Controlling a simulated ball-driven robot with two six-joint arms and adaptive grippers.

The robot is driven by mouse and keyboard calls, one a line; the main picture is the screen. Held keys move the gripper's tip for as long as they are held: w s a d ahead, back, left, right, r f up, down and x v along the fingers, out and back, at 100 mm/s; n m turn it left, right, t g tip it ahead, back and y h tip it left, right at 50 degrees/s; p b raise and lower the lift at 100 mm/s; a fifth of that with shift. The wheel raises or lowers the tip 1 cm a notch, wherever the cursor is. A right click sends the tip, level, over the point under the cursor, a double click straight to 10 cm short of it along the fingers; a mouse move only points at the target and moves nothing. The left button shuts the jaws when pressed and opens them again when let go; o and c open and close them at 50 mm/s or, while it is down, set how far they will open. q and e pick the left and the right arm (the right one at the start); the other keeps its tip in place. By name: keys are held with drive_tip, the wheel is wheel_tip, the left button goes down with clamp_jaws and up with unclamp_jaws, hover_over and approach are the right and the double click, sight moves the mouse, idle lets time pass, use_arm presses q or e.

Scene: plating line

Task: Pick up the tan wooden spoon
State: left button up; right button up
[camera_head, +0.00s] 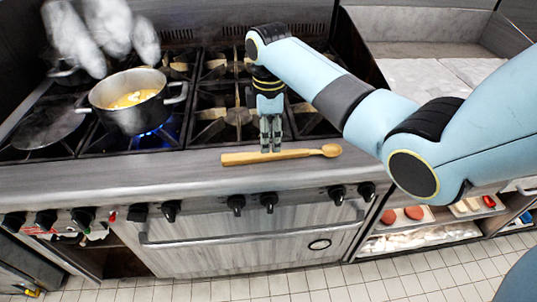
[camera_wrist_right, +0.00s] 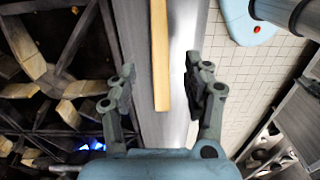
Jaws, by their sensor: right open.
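The tan wooden spoon (camera_head: 270,156) lies along the front ledge of the stove in the head view, its bowl end to the right. My right gripper (camera_head: 271,148) is above the spoon's handle, pointing down. In the right wrist view the spoon's handle (camera_wrist_right: 160,60) runs between the two spread fingers of my right gripper (camera_wrist_right: 158,88), and its end shows there. The fingers look apart from the handle on both sides. The spoon's bowl is outside the wrist view. My left gripper is not in view.
A pot (camera_head: 132,98) with yellow food stands over a blue flame on the left burner, with steam above it. A dark flat pan (camera_head: 42,126) is at far left. Burner grates (camera_head: 225,115) lie behind the spoon. Control knobs (camera_head: 236,203) line the stove front below the ledge (camera_head: 120,178).

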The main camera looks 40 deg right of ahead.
sight(283, 155)
wheel_tip(283, 155, down, 5)
drive_tip(key=shift+f+p, duration=0.2)
drive_tip(key=shift+p, duration=0.1)
drive_tip(key=shift+c, duration=0.2)
clamp_jaws()
